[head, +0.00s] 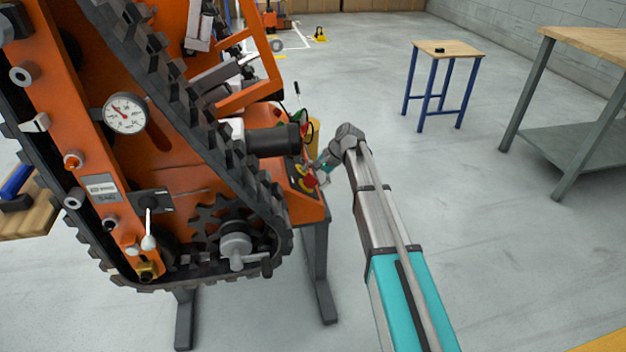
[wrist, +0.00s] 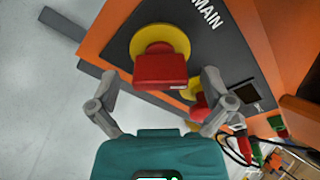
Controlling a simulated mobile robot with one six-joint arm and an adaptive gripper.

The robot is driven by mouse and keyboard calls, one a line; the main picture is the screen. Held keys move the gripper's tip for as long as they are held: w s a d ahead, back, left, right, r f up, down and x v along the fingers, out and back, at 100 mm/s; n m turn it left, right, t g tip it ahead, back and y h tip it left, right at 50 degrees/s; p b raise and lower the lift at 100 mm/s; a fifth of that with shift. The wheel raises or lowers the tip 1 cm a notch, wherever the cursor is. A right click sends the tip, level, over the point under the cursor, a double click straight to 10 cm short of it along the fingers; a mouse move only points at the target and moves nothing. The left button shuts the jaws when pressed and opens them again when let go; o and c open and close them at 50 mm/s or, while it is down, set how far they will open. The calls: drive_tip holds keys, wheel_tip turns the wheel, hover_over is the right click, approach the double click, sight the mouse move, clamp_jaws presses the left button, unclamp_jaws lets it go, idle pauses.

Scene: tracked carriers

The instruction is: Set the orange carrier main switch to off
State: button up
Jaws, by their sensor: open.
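The orange carrier (head: 170,120) fills the left of the head view. Its main switch is a red handle (wrist: 160,70) on a yellow round plate (wrist: 160,38), set on a dark panel marked MAIN in the wrist view. In the head view my gripper (head: 322,177) is at the carrier's right end, by the panel. In the wrist view my gripper (wrist: 160,82) is open, with one finger on each side of the red handle. I see gaps between handle and fingers; whether either touches is not clear. No off mark is readable.
A second red and yellow control (wrist: 197,100) sits just beyond the handle, close to the right finger. Cables and a green-red connector (wrist: 278,126) lie farther right. A small blue-legged table (head: 447,48) and a workbench (head: 590,40) stand to the right. The floor between is clear.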

drive_tip(key=c, duration=1.1)
drive_tip(key=shift+c, duration=0.2)
drive_tip(key=n, duration=0.4)
drive_tip(key=shift+s, duration=0.1)
drive_tip(key=shift+n+y+b, duration=0.4)
drive_tip(key=shift+n+b, duration=0.1)
drive_tip(key=shift+n, duration=1.6)
